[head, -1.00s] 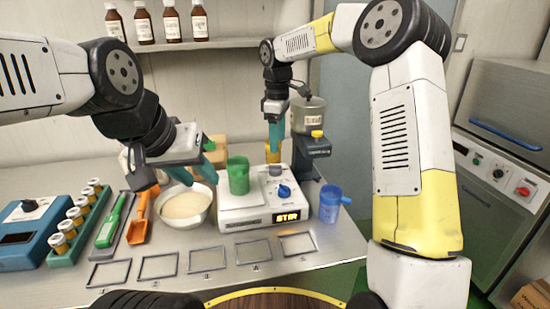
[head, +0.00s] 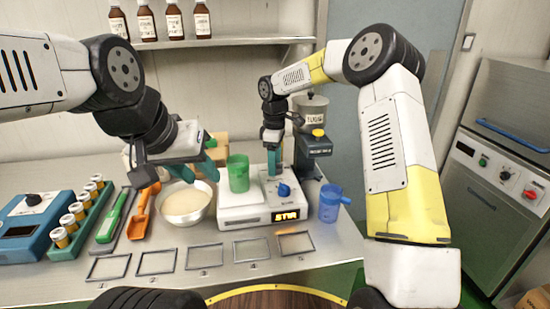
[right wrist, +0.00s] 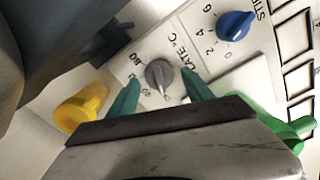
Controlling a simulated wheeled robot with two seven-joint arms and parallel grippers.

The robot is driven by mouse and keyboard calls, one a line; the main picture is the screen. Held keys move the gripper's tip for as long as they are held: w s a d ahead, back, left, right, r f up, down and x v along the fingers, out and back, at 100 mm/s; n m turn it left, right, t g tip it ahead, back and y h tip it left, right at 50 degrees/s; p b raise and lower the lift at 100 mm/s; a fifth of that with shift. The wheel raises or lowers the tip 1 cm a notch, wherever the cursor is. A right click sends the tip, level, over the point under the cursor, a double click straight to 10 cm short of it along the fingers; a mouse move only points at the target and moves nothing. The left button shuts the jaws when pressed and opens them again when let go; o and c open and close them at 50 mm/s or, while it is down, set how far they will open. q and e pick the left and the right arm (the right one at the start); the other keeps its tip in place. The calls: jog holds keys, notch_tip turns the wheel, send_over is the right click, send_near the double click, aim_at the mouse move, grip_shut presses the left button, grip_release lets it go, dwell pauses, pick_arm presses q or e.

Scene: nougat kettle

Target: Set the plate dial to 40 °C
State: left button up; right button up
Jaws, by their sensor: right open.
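The hotplate stirrer (head: 240,213) is white, with an orange lit display (head: 291,215) that seems to read "STIR". Its grey plate dial (right wrist: 159,75), labelled "PLATE °C", shows in the right wrist view and is mostly hidden by my gripper in the head view. My right gripper (head: 274,165) is open and low over the hotplate. In the right wrist view its teal fingers (right wrist: 160,80) stand either side of the dial; I cannot tell whether they touch it. My left gripper (head: 195,170) looks open and empty, above the white bowl (head: 187,219).
A blue stir dial (head: 284,190) sits close beside the plate dial. A green beaker (head: 238,174) stands on the hotplate. A blue jug (head: 330,204) is to its right. A yellow object (right wrist: 82,108) is near my right gripper. Several empty frames (head: 205,256) line the front.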

jog(key=shift+c, duration=0.5)
grip_shut()
jog(key=shift+m, duration=0.3)
jog(key=m, duration=0.4)
jog(key=shift+w+d+m, duration=0.1)
jog(key=shift+w+m, duration=0.05)
jog(key=shift+m, duration=1.95)
jog(key=shift+o, duration=0.5)
grip_release()
